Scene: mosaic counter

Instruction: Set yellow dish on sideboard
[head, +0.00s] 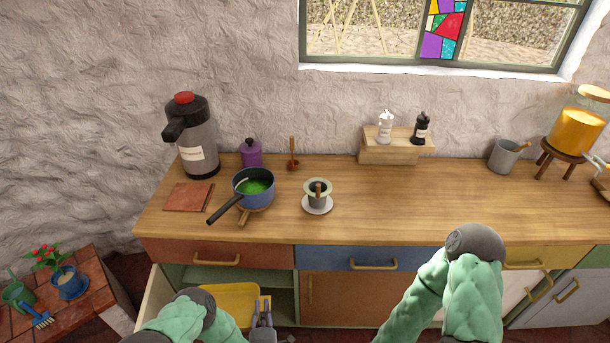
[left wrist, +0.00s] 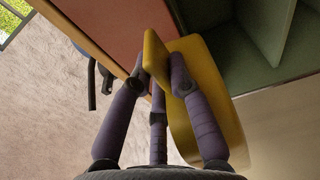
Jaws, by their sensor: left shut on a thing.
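The yellow dish (head: 230,302) is low at the open left compartment of the sideboard (head: 400,213), below its wooden top. My left arm hides part of it. My left gripper (head: 262,309) is at the dish's right end. In the left wrist view, my left gripper (left wrist: 161,70) is shut on an edge part of the yellow dish (left wrist: 212,105), with fingers on both sides. The dish looks tilted there, beside the green compartment interior. I cannot tell whether it touches the compartment. My right arm shows at lower right, but its gripper is not in view.
On the top stand a flask (head: 200,145), purple jar (head: 251,155), blue pan (head: 254,195), dripper cup (head: 318,196), shaker stand (head: 390,151) and grey mug (head: 502,156). The top's centre right is clear. An open door (head: 152,300) stands left of the compartment.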

